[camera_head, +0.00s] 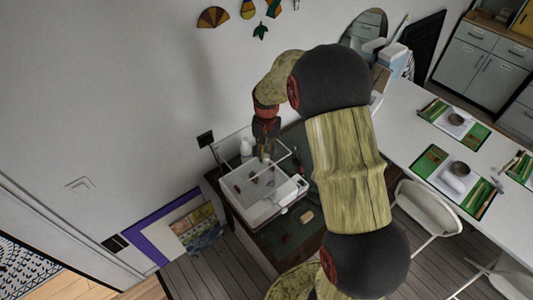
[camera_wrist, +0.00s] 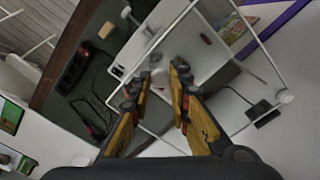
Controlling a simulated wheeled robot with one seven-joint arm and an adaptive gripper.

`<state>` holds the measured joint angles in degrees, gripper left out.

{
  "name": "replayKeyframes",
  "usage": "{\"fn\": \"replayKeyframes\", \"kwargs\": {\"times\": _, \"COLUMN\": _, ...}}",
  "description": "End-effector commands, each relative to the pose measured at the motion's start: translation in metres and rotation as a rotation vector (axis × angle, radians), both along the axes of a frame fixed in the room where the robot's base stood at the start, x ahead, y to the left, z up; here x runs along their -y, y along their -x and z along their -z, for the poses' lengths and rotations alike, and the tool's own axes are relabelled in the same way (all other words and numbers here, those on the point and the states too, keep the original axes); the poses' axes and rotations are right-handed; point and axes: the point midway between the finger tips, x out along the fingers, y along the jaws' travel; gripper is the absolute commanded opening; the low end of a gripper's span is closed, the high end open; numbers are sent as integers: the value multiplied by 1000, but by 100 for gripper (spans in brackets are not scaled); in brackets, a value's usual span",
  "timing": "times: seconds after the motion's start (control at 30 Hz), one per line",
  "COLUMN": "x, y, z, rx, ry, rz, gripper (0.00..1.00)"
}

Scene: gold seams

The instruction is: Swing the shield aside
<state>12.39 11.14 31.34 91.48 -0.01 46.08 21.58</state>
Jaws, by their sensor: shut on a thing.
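The shield (camera_wrist: 258,48) is a clear panel in a thin white frame. In the wrist view its bars cross above a white tray. My gripper (camera_wrist: 158,80) is at the shield's frame, its yellow and dark fingers on either side of the held part. The exact grip spot is hard to make out. In the head view my gripper (camera_head: 265,152) points down over the white tray (camera_head: 262,212), and the shield's thin frame is faint around it.
The tray holds a few small dark and reddish items and stands on a dark bench (camera_head: 283,236) against the wall. A white bottle (camera_head: 246,147) stands at its back. A long white table (camera_head: 420,150) with green mats lies to the right, with white chairs (camera_head: 428,212) beside it.

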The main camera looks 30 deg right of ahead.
Motion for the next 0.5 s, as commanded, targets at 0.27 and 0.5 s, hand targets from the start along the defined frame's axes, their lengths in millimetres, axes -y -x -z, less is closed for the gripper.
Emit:
{"fn": "replayKeyframes", "kwargs": {"times": 0.27, "x": 0, "y": 0, "z": 0, "rx": 1, "ry": 0, "rz": 0, "gripper": 0}}
{"fn": "replayKeyframes", "kwargs": {"times": 0.5, "x": 0, "y": -1, "z": 0, "rx": 1, "ry": 0, "rz": 0, "gripper": 0}}
